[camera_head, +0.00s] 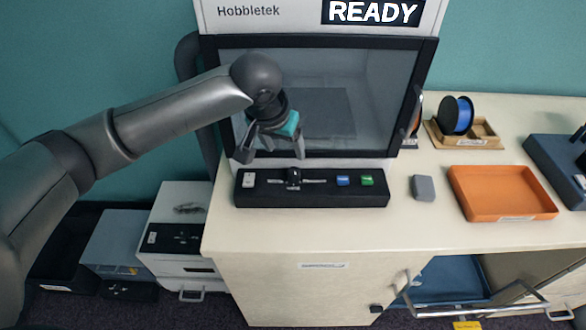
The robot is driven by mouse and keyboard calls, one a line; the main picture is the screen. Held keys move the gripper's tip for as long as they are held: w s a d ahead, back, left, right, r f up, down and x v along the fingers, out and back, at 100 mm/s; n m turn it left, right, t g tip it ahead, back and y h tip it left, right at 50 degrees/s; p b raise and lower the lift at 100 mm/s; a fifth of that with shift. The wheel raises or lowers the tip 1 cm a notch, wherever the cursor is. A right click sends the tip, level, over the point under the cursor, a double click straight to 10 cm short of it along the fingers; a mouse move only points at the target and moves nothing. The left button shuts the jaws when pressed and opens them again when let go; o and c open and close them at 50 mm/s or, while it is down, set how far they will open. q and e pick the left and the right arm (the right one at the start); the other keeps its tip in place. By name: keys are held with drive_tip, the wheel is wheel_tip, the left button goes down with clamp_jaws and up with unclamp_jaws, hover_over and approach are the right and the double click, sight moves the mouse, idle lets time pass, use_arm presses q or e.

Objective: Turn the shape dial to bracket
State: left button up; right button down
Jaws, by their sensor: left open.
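A black control panel (310,196) lies along the front of the printer (318,90), whose sign reads READY. The small black dial (294,176) sits left of the middle of the panel, with pale markings around it too small to read. A blue button (343,181) and a green button (367,180) are to its right, and a pale switch or label is at the left end. My left gripper (272,155) is open and empty, above and slightly left of the dial, in front of the printer's window. My right gripper is not in view.
A grey block (423,188) and an orange tray (501,193) stand on the counter (410,228) to the right. Behind them a blue spool (457,115) stands in a wooden holder. Below, a cabinet with handles shows a blue bin (447,277). White and grey boxes stand low at left.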

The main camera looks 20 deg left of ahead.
sight(293, 171)
use_arm(q)
drive_tip(key=b+x, duration=0.2)
drive_tip(key=x, duration=1)
drive_tip(key=shift+w+d, duration=0.1)
clamp_jaws()
